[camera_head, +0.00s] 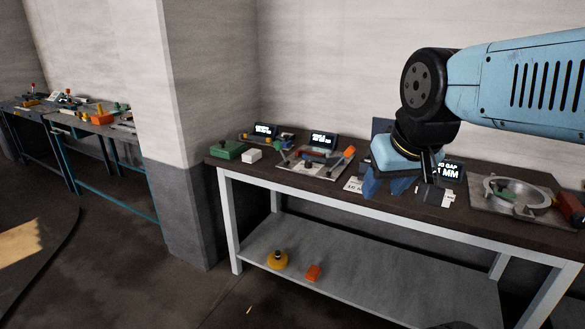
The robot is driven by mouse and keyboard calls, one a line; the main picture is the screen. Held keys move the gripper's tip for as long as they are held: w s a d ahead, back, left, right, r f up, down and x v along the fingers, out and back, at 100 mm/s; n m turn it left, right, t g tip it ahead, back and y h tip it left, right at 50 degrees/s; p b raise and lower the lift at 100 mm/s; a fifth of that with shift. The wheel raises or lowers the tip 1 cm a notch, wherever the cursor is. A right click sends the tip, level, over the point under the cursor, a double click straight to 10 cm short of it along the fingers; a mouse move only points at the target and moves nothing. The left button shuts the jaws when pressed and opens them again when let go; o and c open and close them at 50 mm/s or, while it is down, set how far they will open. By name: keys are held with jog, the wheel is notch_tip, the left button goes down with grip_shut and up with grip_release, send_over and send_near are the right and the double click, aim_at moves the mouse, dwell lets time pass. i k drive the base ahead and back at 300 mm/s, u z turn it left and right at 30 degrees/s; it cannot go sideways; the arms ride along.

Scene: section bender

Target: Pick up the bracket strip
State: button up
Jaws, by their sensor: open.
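My gripper (428,172) hangs below the blue hand at the end of my arm, over the right half of the workbench (330,185). Its dark fingers point down next to a blue fixture (385,184) and partly cover a display reading "GAP" and "MM" (450,170). The jaws look empty, but the fingertips are small and dark, so whether they touch anything cannot be told. I cannot clearly make out the bracket strip; it may be hidden by the gripper or too small to tell from the other parts.
A green box (227,150) and a white block (252,155) stand at the bench's left end. A plate with tools and an orange-handled item (348,153) lies mid-bench. A metal ring fixture (517,191) is at right. A yellow object (277,260) sits on the lower shelf.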

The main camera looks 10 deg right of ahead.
aim_at(307, 156)
jog(key=u, duration=0.45)
jog(key=i, duration=1.55)
jog(key=z, duration=0.5)
jog(key=i, duration=0.35)
jog(key=z, duration=0.35)
jog(key=k, duration=0.9)
jog(key=z, duration=0.15)
jog(key=i, duration=0.9)
jog(key=u, duration=0.05)
